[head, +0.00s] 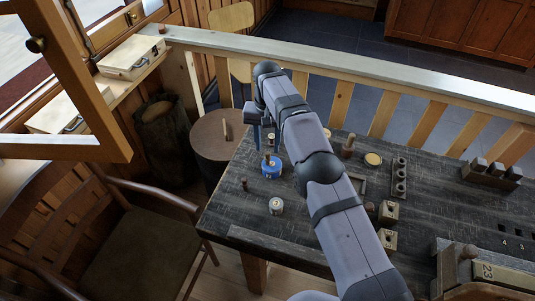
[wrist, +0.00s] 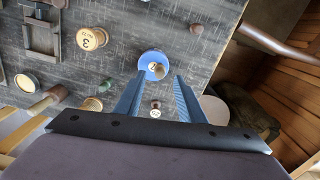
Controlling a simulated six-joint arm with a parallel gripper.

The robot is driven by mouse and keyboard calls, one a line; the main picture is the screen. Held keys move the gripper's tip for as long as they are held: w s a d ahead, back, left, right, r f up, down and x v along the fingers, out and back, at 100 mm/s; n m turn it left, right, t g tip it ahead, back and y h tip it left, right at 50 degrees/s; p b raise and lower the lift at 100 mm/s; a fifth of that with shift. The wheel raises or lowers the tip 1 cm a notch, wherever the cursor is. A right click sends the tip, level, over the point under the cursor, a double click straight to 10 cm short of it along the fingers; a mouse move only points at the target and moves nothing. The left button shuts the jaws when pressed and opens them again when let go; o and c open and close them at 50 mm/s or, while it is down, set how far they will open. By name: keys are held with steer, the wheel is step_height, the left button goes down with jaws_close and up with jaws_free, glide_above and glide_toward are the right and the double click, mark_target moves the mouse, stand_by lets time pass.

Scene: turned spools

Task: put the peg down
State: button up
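My gripper (head: 265,141) is above the blue piece and points down at the table. In the wrist view its two blue fingers (wrist: 160,74) are spread apart, and I see nothing clamped between them.
A pale numbered spool (head: 276,206) stands nearer the front edge. A wooden peg piece (head: 348,146), a yellow disc (head: 373,159) and a dark holed block (head: 399,177) are right of my arm. A round stool (head: 216,138) stands beyond the table's left edge.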

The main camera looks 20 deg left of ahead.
mark_target(268, 153)
steer(key=shift+r+p, duration=2)
steer(key=shift+r, duration=0.85)
steer(key=s+d+r+m, duration=0.1)
steer(key=d+r, duration=0.2)
steer(key=d, duration=0.7)
steer(key=s+d+r, duration=0.2)
steer(key=d+r, duration=0.1)
steer(key=d, duration=0.8)
steer(key=s+d+f, duration=0.2)
steer(key=s+d, duration=0.5)
steer(key=s, duration=0.4)
steer(key=s+d+f, duration=0.2)
steer(key=s+d, duration=0.5)
steer(key=s, duration=0.5)
steer(key=shift+s+d+m, duration=0.2)
steer(key=shift+m, duration=0.2)
